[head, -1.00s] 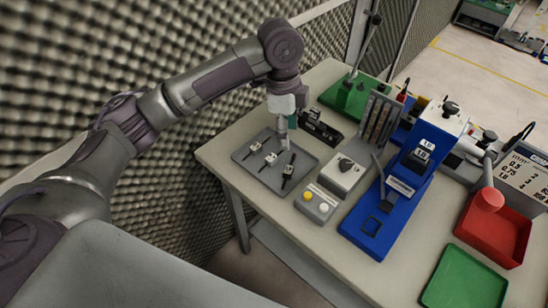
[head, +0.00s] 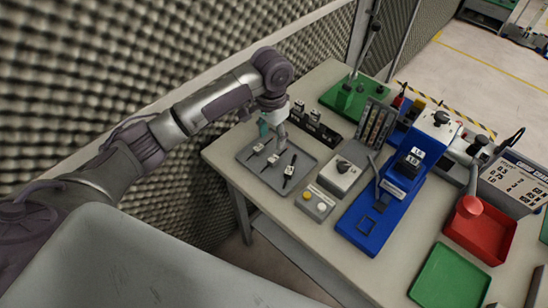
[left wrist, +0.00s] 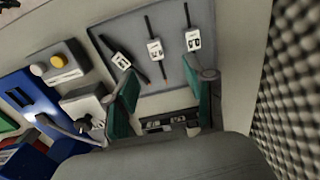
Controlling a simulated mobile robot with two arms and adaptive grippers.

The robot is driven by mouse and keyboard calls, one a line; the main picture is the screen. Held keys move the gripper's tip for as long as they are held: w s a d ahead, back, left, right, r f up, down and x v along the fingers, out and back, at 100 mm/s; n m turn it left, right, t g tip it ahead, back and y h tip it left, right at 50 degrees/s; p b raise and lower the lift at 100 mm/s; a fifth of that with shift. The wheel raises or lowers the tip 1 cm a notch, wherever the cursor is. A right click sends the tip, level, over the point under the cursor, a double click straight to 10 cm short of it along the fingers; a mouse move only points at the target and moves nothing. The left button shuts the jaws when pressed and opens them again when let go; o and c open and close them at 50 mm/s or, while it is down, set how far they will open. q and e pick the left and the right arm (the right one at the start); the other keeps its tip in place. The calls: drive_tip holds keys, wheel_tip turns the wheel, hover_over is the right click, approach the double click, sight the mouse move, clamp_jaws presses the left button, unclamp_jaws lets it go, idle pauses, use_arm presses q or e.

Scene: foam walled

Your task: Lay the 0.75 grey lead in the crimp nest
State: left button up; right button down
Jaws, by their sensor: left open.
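Three leads with white tags lie apart on the grey tray (head: 252,157): a left lead (head: 257,149), a middle lead (head: 272,160) and a right lead (head: 289,171). My left gripper (head: 273,134) is open and empty above the tray's back part. In the left wrist view its teal fingers (left wrist: 168,82) stand apart, with the middle lead (left wrist: 155,49) beyond them. The blue press (head: 363,240) stands to the right; its nest is not clearly distinguishable. My right gripper is not in view.
A box with yellow and white buttons (head: 315,203) and a grey box with a black knob (head: 340,177) stand between tray and press. A black rack (head: 316,128) is behind the tray. Red (head: 482,235) and green (head: 450,277) bins are at the right. The foam wall (head: 120,70) is close to my arm.

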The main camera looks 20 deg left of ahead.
sight(272, 160)
use_arm(q)
wheel_tip(272, 160, down, 3)
drive_tip(key=shift+f, duration=0.2)
drive_tip(key=shift+s+f+p, duration=0.2)
drive_tip(key=shift+f+p, duration=0.3)
drive_tip(key=shift+f, duration=0.05)
drive_tip(key=f, duration=0.2)
drive_tip(key=f+p, duration=0.1)
drive_tip(key=shift+s+d+f, duration=0.15)
drive_tip(key=shift+s+f, duration=0.15)
drive_tip(key=shift+f, duration=0.35)
clamp_jaws()
